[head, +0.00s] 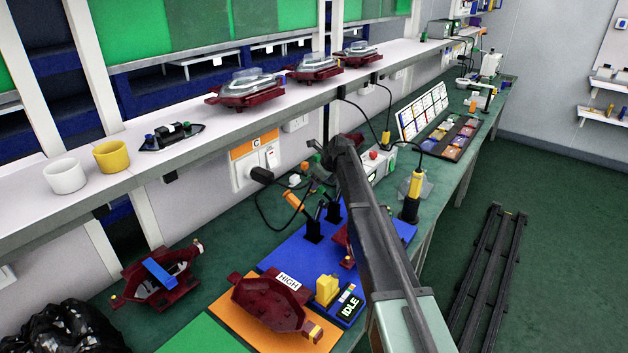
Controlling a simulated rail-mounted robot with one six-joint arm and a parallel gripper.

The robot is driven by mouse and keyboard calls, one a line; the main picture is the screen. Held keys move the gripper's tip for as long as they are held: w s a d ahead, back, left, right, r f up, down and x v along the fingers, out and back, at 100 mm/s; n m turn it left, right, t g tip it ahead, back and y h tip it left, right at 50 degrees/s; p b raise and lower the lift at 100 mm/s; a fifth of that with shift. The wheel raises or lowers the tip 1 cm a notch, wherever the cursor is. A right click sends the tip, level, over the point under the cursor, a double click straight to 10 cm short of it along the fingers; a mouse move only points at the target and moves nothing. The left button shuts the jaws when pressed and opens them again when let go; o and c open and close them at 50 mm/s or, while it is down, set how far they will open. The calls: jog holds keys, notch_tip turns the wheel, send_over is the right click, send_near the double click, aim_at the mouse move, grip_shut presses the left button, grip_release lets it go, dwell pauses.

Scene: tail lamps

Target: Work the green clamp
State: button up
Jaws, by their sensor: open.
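I cannot clearly pick out a green clamp in the head view; my arm covers part of the blue mat (286,258), where it could be hidden. My gripper (320,153) is at the far end of my arm, above the back of the bench near the wall sockets. It is small and dark here, apart from the housings, and I see nothing held in it. A dark red housing (268,305) lies on the orange mat (226,304) beside a HIGH label. Another dark red housing (163,290) with a blue bar across it sits to the left.
The shelf (220,125) above bears cups and several lamps. A black bag (70,330) is at lower left.

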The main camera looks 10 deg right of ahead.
aim_at(325, 193)
jog(key=p+v, duration=0.4)
jog(key=v, duration=0.2)
jog(key=shift+s+r, duration=0.1)
jog(key=shift+r, duration=0.2)
jog(key=shift+f, duration=0.2)
